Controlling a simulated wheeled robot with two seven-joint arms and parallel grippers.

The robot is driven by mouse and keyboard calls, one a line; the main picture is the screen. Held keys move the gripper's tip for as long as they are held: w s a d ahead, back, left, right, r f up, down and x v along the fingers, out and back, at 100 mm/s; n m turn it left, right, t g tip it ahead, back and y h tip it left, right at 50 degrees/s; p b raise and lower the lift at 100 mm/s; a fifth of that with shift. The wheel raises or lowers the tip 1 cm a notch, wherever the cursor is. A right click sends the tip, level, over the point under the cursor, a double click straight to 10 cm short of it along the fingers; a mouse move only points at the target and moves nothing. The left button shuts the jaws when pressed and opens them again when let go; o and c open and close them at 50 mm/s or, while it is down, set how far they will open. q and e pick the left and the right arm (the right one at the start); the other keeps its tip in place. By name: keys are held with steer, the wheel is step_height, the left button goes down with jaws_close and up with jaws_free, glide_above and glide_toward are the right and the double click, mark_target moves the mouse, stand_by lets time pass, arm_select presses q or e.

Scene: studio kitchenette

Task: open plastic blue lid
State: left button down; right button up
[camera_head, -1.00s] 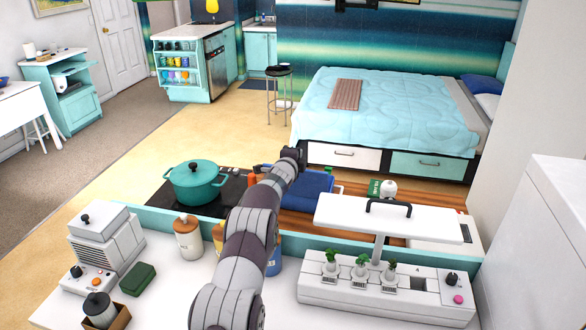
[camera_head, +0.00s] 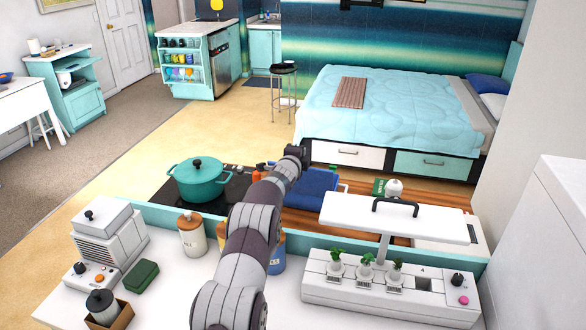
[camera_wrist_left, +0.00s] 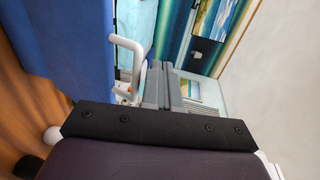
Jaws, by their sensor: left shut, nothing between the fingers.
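The blue lid (camera_head: 316,188) belongs to a blue box on the wooden counter, partly hidden behind my left arm. Its blue surface fills the left of the left wrist view (camera_wrist_left: 62,40). A white curved handle (camera_wrist_left: 132,45) stands beside that blue surface in the wrist view. My left gripper (camera_head: 297,151) is above and beyond the blue box in the head view. In the wrist view its grey fingers (camera_wrist_left: 163,80) are shut and empty, just right of the white handle. I cannot tell whether they touch it. My right gripper is not in view.
A teal pot (camera_head: 198,178) stands on the black stove left of my arm. A white planter with a raised panel (camera_head: 392,215) stands to the right. Canisters (camera_head: 191,233) stand near the arm. Open floor (camera_head: 225,125) lies beyond the counter.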

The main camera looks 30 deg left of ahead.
arm_select(q)
steer(key=shift+s+f+b, duration=0.2)
steer(key=shift+s+b, duration=0.15)
steer(key=b+v, duration=0.4)
steer(key=v, duration=0.7)
steer(key=shift+s+r, duration=0.2)
steer(key=shift+s, duration=0.1)
steer(key=shift+d, duration=0.1)
